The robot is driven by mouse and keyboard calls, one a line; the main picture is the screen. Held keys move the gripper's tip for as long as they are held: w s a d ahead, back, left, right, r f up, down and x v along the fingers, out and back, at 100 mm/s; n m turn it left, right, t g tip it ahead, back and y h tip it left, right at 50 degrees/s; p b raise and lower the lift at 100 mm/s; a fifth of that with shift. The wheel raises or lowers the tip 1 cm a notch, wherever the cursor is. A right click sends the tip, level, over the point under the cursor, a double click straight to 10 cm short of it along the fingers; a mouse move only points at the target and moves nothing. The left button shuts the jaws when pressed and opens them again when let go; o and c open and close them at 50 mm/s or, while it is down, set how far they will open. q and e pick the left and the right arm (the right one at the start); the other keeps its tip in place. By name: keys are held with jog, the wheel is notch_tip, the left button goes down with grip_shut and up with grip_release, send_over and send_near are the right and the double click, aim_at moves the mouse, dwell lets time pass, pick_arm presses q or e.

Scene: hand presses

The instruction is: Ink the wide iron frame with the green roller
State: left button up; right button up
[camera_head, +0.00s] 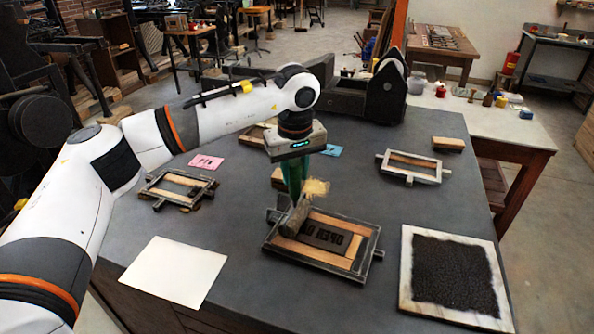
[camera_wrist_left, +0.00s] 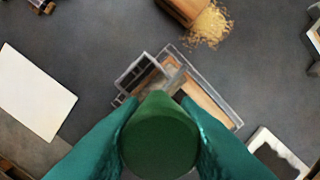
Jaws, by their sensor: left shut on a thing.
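My left gripper (camera_head: 293,180) has its teal fingers shut on the green roller, whose round green handle end (camera_wrist_left: 160,135) fills the space between the fingers in the left wrist view. The dark grey roller cylinder (camera_head: 294,216) hangs below, over the left part of an iron frame (camera_head: 312,265). I cannot tell whether it touches. This frame holds wooden strips and a dark block of raised letters (camera_head: 327,236); it also shows in the left wrist view (camera_wrist_left: 227,110), partly hidden by the roller. My right gripper is not in view.
A white-edged slab (camera_head: 406,275) with black ink lies at the right. A smaller iron frame (camera_head: 157,190) lies left and a pale frame (camera_head: 436,179) back right. White paper (camera_head: 173,272) lies front left. Sawdust (camera_head: 317,187) lies behind the roller; a dark press (camera_head: 378,95) stands behind.

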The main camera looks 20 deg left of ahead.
pick_arm(q)
jog(key=shift+r, duration=0.15)
jog(key=shift+r+p, duration=1.65)
jog(key=shift+r, duration=0.75)
